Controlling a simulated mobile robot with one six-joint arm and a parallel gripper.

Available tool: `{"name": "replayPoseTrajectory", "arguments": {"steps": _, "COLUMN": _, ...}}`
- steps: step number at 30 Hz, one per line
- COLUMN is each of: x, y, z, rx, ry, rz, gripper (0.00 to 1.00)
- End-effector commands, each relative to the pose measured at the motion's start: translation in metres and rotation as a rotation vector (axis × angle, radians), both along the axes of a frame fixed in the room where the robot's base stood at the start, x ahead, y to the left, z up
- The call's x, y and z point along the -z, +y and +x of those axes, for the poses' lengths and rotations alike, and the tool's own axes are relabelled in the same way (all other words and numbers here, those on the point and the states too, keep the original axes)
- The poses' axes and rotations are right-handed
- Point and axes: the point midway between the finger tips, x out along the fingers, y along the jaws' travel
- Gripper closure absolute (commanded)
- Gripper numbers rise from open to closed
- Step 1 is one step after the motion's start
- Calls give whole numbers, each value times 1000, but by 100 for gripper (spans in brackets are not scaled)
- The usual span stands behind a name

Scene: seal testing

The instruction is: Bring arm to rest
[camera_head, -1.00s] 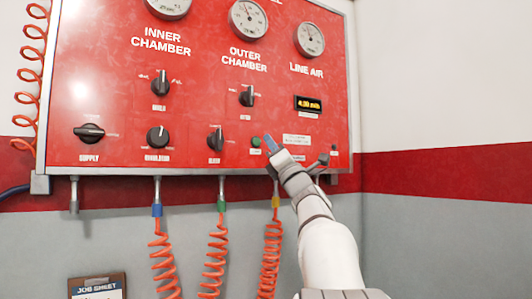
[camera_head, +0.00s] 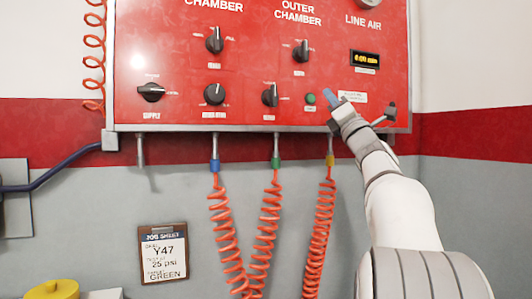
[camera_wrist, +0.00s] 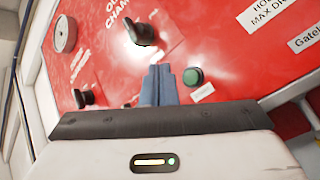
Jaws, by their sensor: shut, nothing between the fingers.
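My gripper (camera_head: 338,102) is at the end of my white arm, raised in front of the lower right part of the red control panel (camera_head: 180,70). Its blue-grey fingers are together and empty; they also show in the wrist view (camera_wrist: 158,85). The green button (camera_head: 310,98) is just left of the fingertips in the head view. In the wrist view the green button (camera_wrist: 193,77) is just right of the fingers. I cannot tell whether the fingers touch the panel.
The panel carries several black knobs, such as the supply knob (camera_head: 151,92), and a lit display (camera_head: 366,58). Orange coiled hoses (camera_head: 318,235) hang below it. A job sheet (camera_head: 163,254) is on the wall. A yellow object (camera_head: 52,290) is at the lower left.

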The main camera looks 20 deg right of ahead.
Motion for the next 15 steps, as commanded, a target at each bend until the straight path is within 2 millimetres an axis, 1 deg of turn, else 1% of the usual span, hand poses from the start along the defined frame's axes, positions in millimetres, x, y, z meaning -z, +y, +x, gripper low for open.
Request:
{"name": "replayPoseTrajectory", "arguments": {"steps": 5, "x": 3, "y": 2, "z": 3, "rx": -12, "ry": 17, "rz": 44, "gripper": 100}}
{"name": "replayPoseTrajectory", "arguments": {"steps": 8, "x": 15, "y": 7, "z": 12, "rx": -46, "ry": 77, "rz": 184, "gripper": 100}}
{"name": "replayPoseTrajectory", "arguments": {"steps": 11, "x": 45, "y": 17, "z": 25, "rx": -100, "ry": 179, "rz": 431, "gripper": 100}}
{"name": "replayPoseTrajectory", "arguments": {"steps": 12, "x": 62, "y": 22, "z": 29, "rx": -121, "ry": 228, "rz": 549, "gripper": 100}}
{"name": "replayPoseTrajectory", "arguments": {"steps": 14, "x": 92, "y": 33, "z": 34, "rx": -149, "ry": 303, "rz": 730, "gripper": 100}}
{"name": "replayPoseTrajectory", "arguments": {"steps": 15, "x": 114, "y": 41, "z": 35, "rx": -162, "ry": 352, "rz": 851, "gripper": 100}}
